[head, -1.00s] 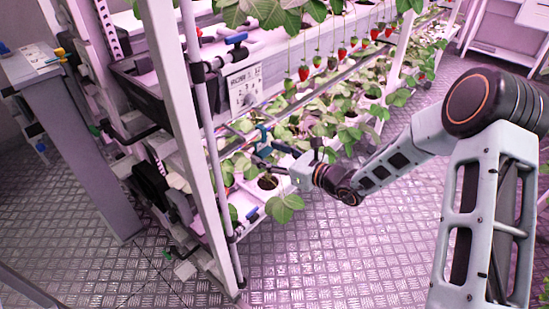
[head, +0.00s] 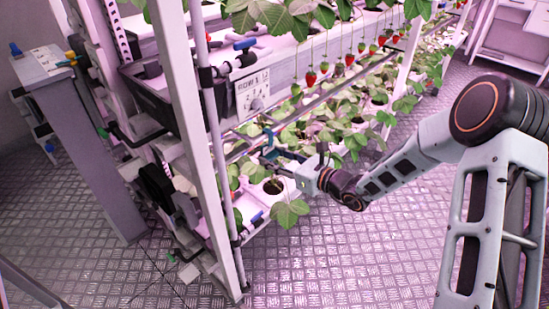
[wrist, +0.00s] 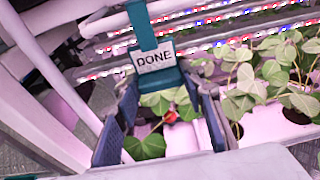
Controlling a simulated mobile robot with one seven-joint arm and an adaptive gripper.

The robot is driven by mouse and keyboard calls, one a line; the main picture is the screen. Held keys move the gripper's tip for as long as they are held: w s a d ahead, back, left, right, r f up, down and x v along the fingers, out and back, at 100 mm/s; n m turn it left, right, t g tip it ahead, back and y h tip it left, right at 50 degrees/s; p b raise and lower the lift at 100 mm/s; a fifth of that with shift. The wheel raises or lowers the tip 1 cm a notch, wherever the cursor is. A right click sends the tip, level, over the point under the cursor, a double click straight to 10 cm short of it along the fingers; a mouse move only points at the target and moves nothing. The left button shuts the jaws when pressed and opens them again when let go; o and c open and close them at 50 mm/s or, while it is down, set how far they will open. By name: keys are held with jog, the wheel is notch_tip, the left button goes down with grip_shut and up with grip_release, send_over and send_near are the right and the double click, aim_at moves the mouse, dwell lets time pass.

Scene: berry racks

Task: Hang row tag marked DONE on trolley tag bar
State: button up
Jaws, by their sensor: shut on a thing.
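The row tag (wrist: 155,58) is teal with a white plate reading DONE; its teal strap runs up out of the top of the wrist view. It sits between the fingertips of my gripper (wrist: 160,95), which is shut on it. In the head view the tag (head: 267,139) is a small teal shape beside the white rack post, with my gripper (head: 285,160) just right of and below it. I cannot make out the trolley tag bar in either view.
A berry rack with a row sign (head: 254,90) and hanging strawberries (head: 325,67) stands close around my gripper. A white post (head: 195,130) is to its left. A grey cabinet (head: 85,150) stands at the left. Patterned floor (head: 330,250) is clear in front.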

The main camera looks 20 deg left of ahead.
jog(key=shift+r+p, duration=0.45)
jog(key=shift+r, duration=0.3)
jog(key=shift+r, duration=0.2)
jog(key=f+p+v, duration=0.1)
jog(key=v, duration=0.6)
jog(key=shift+f, duration=0.2)
dwell(0.4)
